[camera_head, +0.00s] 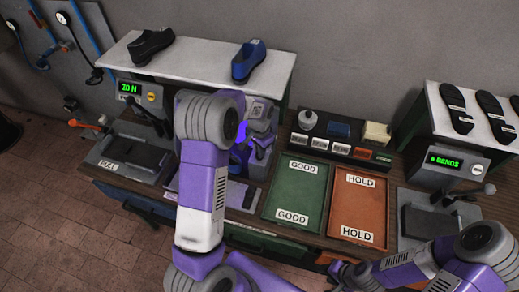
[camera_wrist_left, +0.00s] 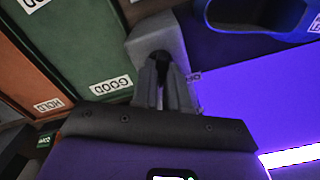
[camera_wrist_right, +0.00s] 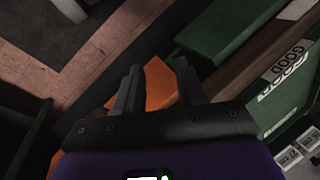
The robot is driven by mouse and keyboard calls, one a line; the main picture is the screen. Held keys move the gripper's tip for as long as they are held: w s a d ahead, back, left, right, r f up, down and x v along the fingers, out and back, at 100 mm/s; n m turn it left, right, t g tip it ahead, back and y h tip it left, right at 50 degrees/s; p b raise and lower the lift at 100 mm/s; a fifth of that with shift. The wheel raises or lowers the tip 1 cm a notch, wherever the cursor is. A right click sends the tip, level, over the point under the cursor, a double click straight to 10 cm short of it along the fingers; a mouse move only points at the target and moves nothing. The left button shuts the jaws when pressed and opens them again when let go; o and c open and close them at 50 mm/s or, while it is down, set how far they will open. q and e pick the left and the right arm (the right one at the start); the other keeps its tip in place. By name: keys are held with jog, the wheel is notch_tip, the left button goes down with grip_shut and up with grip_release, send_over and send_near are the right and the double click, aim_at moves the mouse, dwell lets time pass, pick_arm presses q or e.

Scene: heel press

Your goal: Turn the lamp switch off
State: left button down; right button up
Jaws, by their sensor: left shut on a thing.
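The lamp (camera_head: 260,108) is a grey housing on the bench, partly hidden behind my left arm. It casts violet light on the bench below it. In the left wrist view a grey block (camera_wrist_left: 152,38) stands beside the violet-lit surface. My left gripper (camera_wrist_left: 163,78) has its fingers together on a small dark part at this block, which looks like the lamp switch; the fingers mostly hide it. My right gripper (camera_wrist_right: 157,85) is open and empty, with its fingers apart, low at the bench's front side. An orange surface shows beyond its fingers.
A green GOOD tray (camera_head: 297,198) and an orange HOLD tray (camera_head: 357,208) lie right of the lamp. Presses with levers stand left (camera_head: 130,150) and right (camera_head: 440,205). Shoes sit on a white shelf (camera_head: 200,65).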

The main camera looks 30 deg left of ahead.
dwell(0.3)
pick_arm(q)
jog(key=n, duration=0.3)
jog(key=shift+b, duration=0.35)
jog(key=n, duration=0.2)
jog(key=shift+n, duration=0.4)
jog(key=n, duration=0.5)
jog(key=shift+n, duration=0.7)
jog(key=c, duration=1.1)
grip_release()
jog(key=shift+c, duration=0.2)
jog(key=shift+r, duration=0.1)
notch_tip(320, 180, up, 8)
jog(key=shift+f, duration=0.25)
